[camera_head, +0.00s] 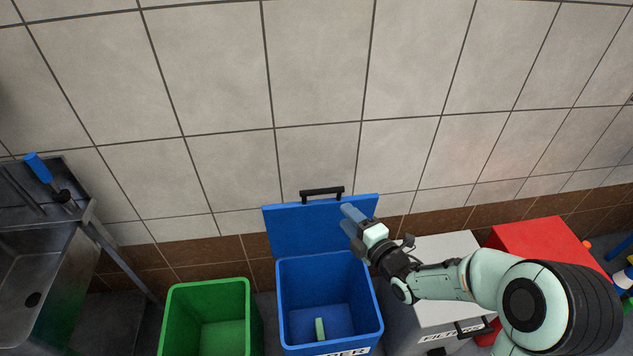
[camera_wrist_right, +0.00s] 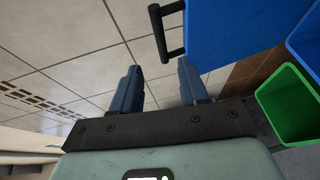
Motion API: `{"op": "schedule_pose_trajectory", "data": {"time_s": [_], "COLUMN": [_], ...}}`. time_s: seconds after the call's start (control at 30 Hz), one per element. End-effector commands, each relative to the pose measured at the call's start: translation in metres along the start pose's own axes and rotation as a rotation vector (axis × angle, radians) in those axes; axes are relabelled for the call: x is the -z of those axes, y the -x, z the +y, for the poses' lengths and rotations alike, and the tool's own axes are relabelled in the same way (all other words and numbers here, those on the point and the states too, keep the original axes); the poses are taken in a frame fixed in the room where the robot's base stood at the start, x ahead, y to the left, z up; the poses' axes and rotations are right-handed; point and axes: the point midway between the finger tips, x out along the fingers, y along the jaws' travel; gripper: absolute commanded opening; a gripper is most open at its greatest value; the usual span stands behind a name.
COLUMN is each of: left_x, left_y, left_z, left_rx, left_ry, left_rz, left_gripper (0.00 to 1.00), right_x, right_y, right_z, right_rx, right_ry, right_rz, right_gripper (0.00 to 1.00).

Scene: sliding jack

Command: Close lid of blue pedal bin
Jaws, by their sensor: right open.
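The blue pedal bin (camera_head: 331,300) stands in the middle of the head view, open at the top. Its blue lid (camera_head: 300,228) stands raised against the wall side, with a black handle (camera_head: 322,193) on its upper edge. A small pale green object lies inside the bin. My right gripper (camera_head: 347,219) is open and empty, in front of or beside the lid's right part; contact cannot be told. In the right wrist view, the gripper (camera_wrist_right: 157,85) has its two fingers apart, with the lid (camera_wrist_right: 225,30) and its handle (camera_wrist_right: 165,33) above and to the right. My left gripper is not in view.
A green bin (camera_head: 208,315) without a visible lid stands left of the blue bin. A grey-white bin (camera_head: 440,250) and a red bin (camera_head: 540,245) stand to the right, partly behind my right arm. A metal sink (camera_head: 45,235) is at far left. The tiled wall is close behind.

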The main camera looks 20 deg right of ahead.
Motion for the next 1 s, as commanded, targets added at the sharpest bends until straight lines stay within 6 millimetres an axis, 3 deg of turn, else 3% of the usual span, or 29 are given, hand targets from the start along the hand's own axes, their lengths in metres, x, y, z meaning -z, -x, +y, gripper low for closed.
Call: {"op": "schedule_pose_trajectory", "data": {"time_s": [0.6,0.8,1.0], "left_x": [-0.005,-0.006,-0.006], "left_y": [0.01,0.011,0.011], "left_z": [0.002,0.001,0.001], "left_rx": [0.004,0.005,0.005], "left_ry": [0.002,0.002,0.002], "left_rz": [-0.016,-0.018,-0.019], "left_gripper": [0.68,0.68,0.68], "right_x": [0.001,0.001,0.001], "right_y": [-0.112,-0.128,-0.13], "right_z": [-0.001,-0.001,-0.001], "right_rx": [0.001,0.002,0.002], "right_ry": [-0.003,-0.004,-0.004], "right_rz": [0.002,0.001,0.001], "right_gripper": [0.44,0.44,0.44]}}
